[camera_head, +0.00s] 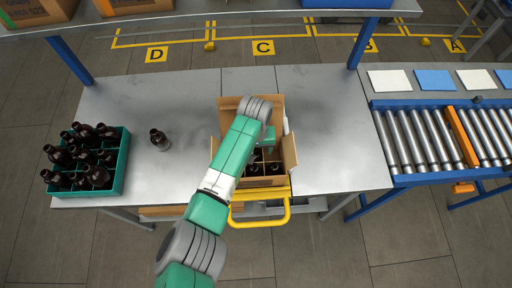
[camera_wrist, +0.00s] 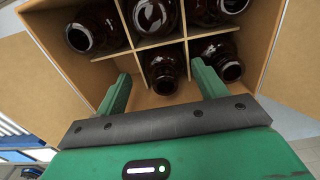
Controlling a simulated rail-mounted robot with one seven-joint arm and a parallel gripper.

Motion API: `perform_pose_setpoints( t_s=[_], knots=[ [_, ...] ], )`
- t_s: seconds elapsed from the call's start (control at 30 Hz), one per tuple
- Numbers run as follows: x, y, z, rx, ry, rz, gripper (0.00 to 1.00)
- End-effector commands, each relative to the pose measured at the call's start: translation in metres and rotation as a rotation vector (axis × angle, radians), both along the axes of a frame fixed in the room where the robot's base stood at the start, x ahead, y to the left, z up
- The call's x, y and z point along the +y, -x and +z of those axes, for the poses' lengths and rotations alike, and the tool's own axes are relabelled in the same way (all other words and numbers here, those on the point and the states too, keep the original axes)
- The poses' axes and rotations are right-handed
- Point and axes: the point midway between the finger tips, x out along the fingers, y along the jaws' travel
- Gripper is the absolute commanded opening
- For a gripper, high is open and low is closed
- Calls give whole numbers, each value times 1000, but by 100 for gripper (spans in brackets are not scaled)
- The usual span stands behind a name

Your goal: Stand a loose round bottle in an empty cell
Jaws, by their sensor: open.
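An open cardboard carton (camera_head: 288,150) with dividers stands on the metal table, also filling the top of the wrist view (camera_wrist: 258,45). Several amber bottles stand in its cells. My gripper (camera_wrist: 163,88) is open over the carton, its two green fingers on either side of one amber bottle (camera_wrist: 163,72) in a near-row cell. I cannot tell whether they touch it. The cell left of that bottle shows no bottle, though a finger partly covers it. A loose round amber bottle (camera_head: 159,140) stands upright on the table left of the carton. My arm hides part of the carton in the head view.
A green crate (camera_head: 122,165) with several amber bottles stands at the table's left end. A yellow-handled cart (camera_head: 289,212) is at the table's front edge. A roller conveyor (camera_head: 425,140) is at the right. The table right of the carton is clear.

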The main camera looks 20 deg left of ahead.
Motion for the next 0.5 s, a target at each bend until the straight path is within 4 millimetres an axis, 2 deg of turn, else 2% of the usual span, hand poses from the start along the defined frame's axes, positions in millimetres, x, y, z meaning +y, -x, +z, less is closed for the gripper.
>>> perform_pose_setpoints(
  t_s=[0.07,0.3,0.5],
  knots=[
    [1,0,8,0,-1,2,75],
    [-1,-1,57,-4,0,1,75],
    [-2,-1,77,-2,1,0,75]
  ],
)
